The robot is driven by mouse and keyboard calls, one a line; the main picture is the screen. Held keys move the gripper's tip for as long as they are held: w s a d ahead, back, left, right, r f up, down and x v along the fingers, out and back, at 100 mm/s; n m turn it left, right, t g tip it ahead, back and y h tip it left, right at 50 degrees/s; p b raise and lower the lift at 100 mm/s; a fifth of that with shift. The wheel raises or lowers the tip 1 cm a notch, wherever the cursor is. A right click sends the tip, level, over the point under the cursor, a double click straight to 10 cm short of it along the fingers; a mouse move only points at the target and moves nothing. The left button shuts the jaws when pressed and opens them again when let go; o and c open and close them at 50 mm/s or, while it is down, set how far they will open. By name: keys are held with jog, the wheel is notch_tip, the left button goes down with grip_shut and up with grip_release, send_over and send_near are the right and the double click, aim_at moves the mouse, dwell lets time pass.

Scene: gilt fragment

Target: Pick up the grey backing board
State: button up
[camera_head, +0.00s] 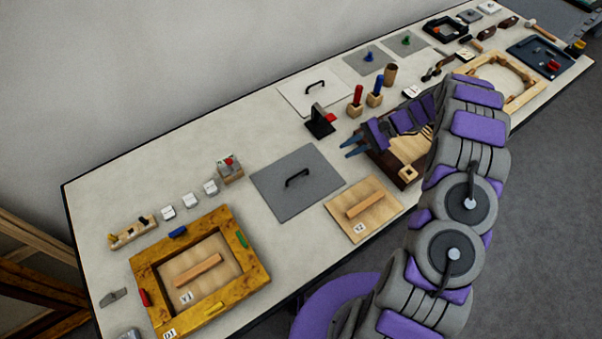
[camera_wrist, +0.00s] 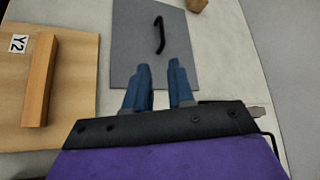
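The grey backing board (camera_head: 286,200) lies flat on the table with a black bar handle (camera_head: 297,177) on top. It also shows in the wrist view as a grey board (camera_wrist: 131,38), with its handle (camera_wrist: 159,34) beyond my fingertips. My gripper (camera_head: 346,147) is in the air to the right of the board in the head view. In the wrist view my gripper (camera_wrist: 159,66) has its two blue fingers apart with nothing between them. The fingers look clear of the handle; their height above the board is hard to tell.
The wooden board marked Y2 (camera_head: 375,208) lies beside the grey board. A black stand with a red part (camera_head: 320,121) and a pale board with a handle (camera_head: 309,102) are behind. A gilt frame (camera_head: 150,280) lies at the left. Bare tabletop (camera_head: 225,140) shows behind the grey board.

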jog(key=b, duration=0.1)
send_near(300, 173)
jog(key=x, duration=0.3)
jog(key=shift+s+f, duration=0.15)
jog(key=shift+s, duration=0.05)
jog(key=shift+b+x, duration=0.55)
jog(key=shift+x, duration=2.6)
jog(key=shift+w+a, duration=0.1)
jog(key=shift+w, duration=0.05)
jog(key=shift+c, duration=0.3)
grip_shut()
